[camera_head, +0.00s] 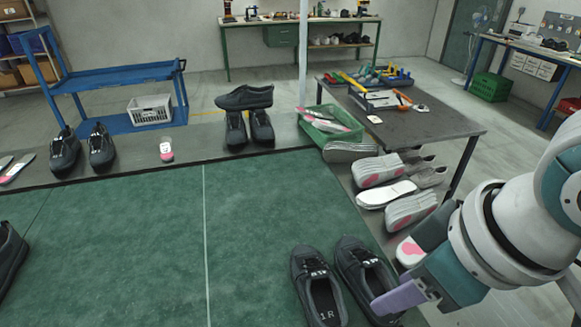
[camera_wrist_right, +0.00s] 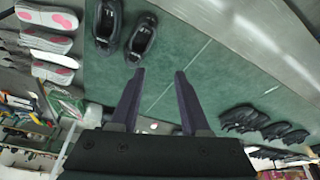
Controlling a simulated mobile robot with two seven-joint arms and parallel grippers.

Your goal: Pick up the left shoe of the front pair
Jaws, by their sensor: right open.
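The front pair of dark shoes stands on the green mat (camera_head: 255,235) near the bottom of the head view. The left shoe (camera_head: 302,264) shows its opening and pale marks inside. The right shoe (camera_head: 352,256) stands close beside it, partly covered by my right gripper (camera_head: 396,298). In the right wrist view, turned about, the left shoe (camera_wrist_right: 143,36) is on the right and the other shoe (camera_wrist_right: 107,22) on the left. My right gripper (camera_wrist_right: 159,74) is open and empty there, its fingertips apart from both shoes in the picture. My left gripper is not in view.
A dark table (camera_head: 440,122) with tools and a green crate (camera_head: 330,135) stand behind. More dark shoes (camera_head: 248,128) line the far edge. The middle of the mat is clear.

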